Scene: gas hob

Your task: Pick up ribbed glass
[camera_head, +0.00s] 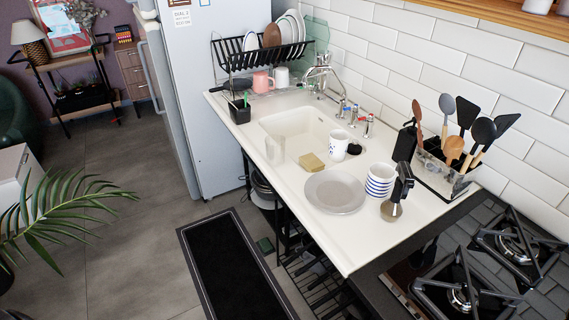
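A clear glass (275,150) stands upright at the front left edge of the sink counter, beside the basin. It is see-through and faint, and its ribs are too small to make out. Neither of my grippers shows in the head view.
A yellow sponge (312,162), a grey plate (336,192), a white patterned cup (338,145), a blue-striped cup (380,181) and a black-topped bottle (396,194) stand right of the glass. A black holder (240,111) stands behind it. The gas hob (480,270) is at the lower right.

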